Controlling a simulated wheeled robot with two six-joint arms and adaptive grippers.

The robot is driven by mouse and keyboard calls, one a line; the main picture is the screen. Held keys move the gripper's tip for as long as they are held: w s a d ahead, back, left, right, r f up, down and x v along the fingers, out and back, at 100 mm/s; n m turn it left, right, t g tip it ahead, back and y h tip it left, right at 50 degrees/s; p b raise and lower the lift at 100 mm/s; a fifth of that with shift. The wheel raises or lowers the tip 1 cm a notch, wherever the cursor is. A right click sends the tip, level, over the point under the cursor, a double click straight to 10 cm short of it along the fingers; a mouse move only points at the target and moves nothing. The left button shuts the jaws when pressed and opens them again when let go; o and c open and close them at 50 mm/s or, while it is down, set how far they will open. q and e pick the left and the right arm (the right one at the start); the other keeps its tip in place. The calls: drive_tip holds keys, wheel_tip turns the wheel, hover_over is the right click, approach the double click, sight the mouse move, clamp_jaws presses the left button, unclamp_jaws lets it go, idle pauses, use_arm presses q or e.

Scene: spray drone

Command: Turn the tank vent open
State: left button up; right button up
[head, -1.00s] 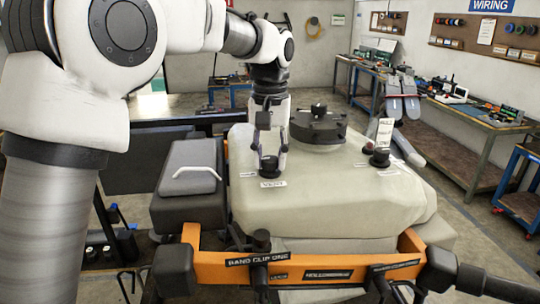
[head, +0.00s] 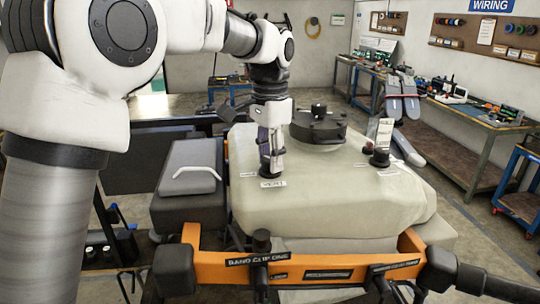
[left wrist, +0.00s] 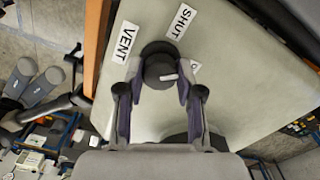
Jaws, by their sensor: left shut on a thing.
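The tank vent is a dark round knob (left wrist: 158,68) on the pale tank (head: 330,205), with a small white mark on its side. My left gripper (head: 270,160) points down onto it near the tank's left side. In the left wrist view the two fingers of the left gripper (left wrist: 155,88) are closed on opposite sides of the knob. The VENT label (left wrist: 126,42) and the SHUT label (left wrist: 181,21) lie beside the knob. In the head view the gripper mostly hides the knob. My right gripper is not seen.
A black filler cap (head: 318,126) stands behind the vent on the tank. A second dark knob with an upright white tag (head: 384,132) is to the right. A grey box with a handle (head: 193,180) is left of the tank, and an orange frame bar (head: 325,268) runs in front.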

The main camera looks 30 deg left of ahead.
use_arm(q)
drive_tip(key=m, duration=0.6)
drive_tip(key=shift+f+m, duration=0.1)
drive_tip(key=shift+m, duration=0.3)
idle(0.3)
drive_tip(key=o, duration=1.2)
drive_tip(key=shift+c, duration=0.2)
wheel_tip(320, 180, up, 12)
